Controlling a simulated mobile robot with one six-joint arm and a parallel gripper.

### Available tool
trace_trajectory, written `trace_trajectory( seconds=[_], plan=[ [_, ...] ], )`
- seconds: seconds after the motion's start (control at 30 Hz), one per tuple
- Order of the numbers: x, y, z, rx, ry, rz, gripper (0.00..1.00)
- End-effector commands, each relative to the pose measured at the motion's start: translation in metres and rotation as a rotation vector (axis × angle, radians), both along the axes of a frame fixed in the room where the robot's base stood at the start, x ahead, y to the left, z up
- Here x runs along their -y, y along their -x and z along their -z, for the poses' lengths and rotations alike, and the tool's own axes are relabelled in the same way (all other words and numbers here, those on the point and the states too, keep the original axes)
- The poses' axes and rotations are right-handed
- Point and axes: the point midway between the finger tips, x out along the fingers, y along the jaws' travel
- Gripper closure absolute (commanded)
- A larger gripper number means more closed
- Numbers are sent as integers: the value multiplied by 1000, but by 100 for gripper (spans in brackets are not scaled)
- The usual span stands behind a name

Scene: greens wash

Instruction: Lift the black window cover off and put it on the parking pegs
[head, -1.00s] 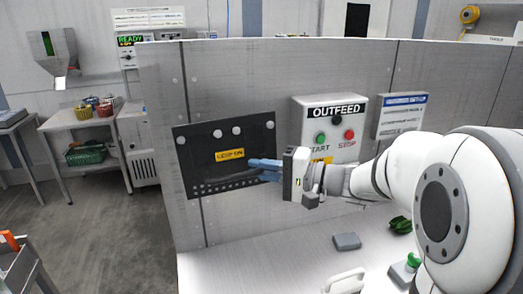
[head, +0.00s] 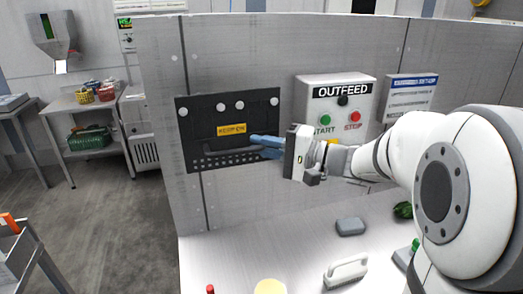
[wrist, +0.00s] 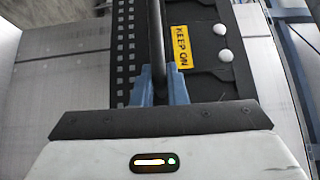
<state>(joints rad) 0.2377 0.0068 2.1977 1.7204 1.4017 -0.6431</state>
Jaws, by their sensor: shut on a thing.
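The black window cover (head: 200,128) is a flat dark panel against the grey wall, with a yellow KEEP ON label (head: 231,129). White round knobs (head: 240,105) show along its upper part, and a row of small holes runs along its lower part. My gripper (head: 262,146) reaches in from the right at the cover's lower right. In the wrist view, its blue fingers (wrist: 158,88) are closed around the cover's dark bar handle (wrist: 156,45). Two white knobs (wrist: 225,56) show beside the label there. I cannot tell which knobs are the parking pegs.
The OUTFEED box (head: 335,105) with green and red buttons is on the wall right of the cover. A white counter (head: 235,255) below holds a grey block (head: 350,227), a white handled item (head: 346,270) and greens. A basket shelf (head: 85,100) stands far left.

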Motion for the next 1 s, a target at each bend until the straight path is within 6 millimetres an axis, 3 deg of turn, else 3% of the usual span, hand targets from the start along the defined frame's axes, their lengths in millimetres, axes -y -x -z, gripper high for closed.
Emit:
trace_trajectory(
  seconds=[0.7, 1.0],
  plan=[
    [-12, -53, 1, 1, -5, -2, 100],
    [-15, -63, 0, 1, -6, -3, 100]
  ],
)
